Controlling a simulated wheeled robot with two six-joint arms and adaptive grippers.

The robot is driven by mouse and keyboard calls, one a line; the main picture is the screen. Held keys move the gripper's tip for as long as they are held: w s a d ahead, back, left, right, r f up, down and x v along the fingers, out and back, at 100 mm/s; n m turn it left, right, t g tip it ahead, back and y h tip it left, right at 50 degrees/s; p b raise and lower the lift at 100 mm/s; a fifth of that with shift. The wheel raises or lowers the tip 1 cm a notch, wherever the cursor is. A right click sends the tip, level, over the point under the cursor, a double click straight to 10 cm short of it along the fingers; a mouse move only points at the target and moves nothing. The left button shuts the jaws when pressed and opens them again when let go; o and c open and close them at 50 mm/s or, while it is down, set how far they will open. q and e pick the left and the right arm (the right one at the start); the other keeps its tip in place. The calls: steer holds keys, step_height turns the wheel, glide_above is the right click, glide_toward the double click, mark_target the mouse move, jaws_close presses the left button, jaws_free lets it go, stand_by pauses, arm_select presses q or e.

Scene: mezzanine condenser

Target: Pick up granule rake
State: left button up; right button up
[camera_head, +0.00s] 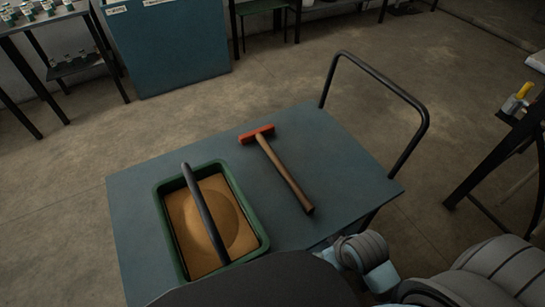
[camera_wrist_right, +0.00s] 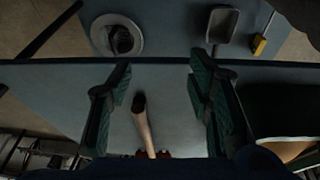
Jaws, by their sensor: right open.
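The granule rake (camera_head: 285,175) lies on the blue-grey cart top (camera_head: 330,155), its red head toward the back and its wooden handle pointing to the front right. In the right wrist view the rake handle (camera_wrist_right: 144,128) shows between the fingers of my right gripper (camera_wrist_right: 159,80), with the red head partly cut off at the bottom. The right gripper is open and holds nothing. Its height above the handle is hard to judge. My left gripper is not in view.
A green tray (camera_head: 249,210) of tan granules with a dark bar over it stands left of the rake. A black push handle (camera_head: 385,83) rises at the cart's far right. A scoop (camera_wrist_right: 233,30), a round grey dish (camera_wrist_right: 98,30) and a yellow item (camera_wrist_right: 259,45) lie on another surface.

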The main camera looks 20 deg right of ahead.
steer(key=w+d+r+y, duration=0.2)
steer(key=w, duration=1.3)
steer(key=y, duration=0.1)
glide_toward(291, 177)
steer(key=shift+t, duration=0.3)
steer(key=b+x, duration=0.2)
steer(key=x, duration=0.1)
steer(key=b+x, duration=0.2)
steer(key=x, duration=0.1)
steer(key=b+x, duration=0.3)
steer(key=x, duration=0.1)
steer(key=shift+s+f, duration=0.2)
steer(key=shift+s, duration=0.05)
steer(key=shift+r, duration=0.1)
steer(key=shift+c, duration=0.3)
jaws_close()
